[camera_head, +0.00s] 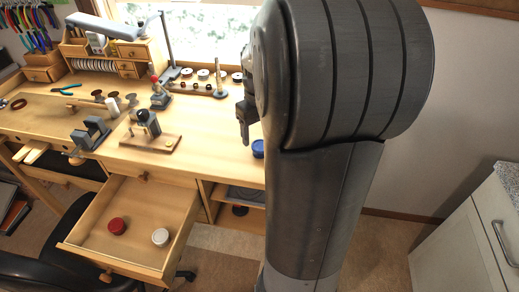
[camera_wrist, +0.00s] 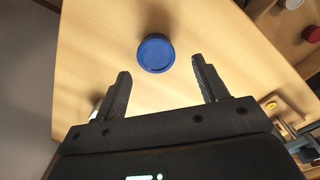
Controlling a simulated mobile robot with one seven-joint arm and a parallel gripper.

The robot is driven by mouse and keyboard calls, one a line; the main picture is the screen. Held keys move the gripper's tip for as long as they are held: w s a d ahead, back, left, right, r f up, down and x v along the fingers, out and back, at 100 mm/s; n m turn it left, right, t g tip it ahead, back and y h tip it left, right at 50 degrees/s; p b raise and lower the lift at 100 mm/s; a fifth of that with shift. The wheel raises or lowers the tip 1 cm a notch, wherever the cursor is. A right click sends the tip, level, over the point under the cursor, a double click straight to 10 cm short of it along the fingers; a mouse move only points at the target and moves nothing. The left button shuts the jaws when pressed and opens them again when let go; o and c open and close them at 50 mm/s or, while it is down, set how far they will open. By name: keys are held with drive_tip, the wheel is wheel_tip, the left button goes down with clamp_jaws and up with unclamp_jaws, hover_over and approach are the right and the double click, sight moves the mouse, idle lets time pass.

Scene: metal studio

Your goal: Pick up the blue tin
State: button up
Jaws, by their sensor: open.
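The blue tin (camera_wrist: 156,54) is a round, flat-lidded tin standing on the wooden workbench (camera_wrist: 105,45). In the wrist view it lies just beyond my fingertips, roughly centred between them and apart from both. In the head view the blue tin (camera_head: 258,149) shows at the bench's right end, partly hidden by my arm. My gripper (camera_wrist: 164,82) is open with nothing between its fingers. In the head view my gripper (camera_head: 244,130) hangs beside and a little above the tin, mostly hidden by my arm.
An open drawer (camera_head: 170,210) below the bench holds a red tin (camera_head: 117,226) and a white tin (camera_head: 161,237). A wooden-based tool (camera_head: 148,132) and a vise (camera_head: 92,134) stand left on the bench. A grey cabinet (camera_head: 470,235) stands at right. Bench around the blue tin is mostly clear.

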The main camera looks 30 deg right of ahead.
drive_tip(key=f, duration=0.4)
drive_tip(key=shift+d+f, duration=0.25)
drive_tip(key=shift+f, duration=0.15)
drive_tip(key=shift+c, duration=0.5)
drive_tip(key=c, duration=0.8)
drive_tip(key=shift+r, duration=0.15)
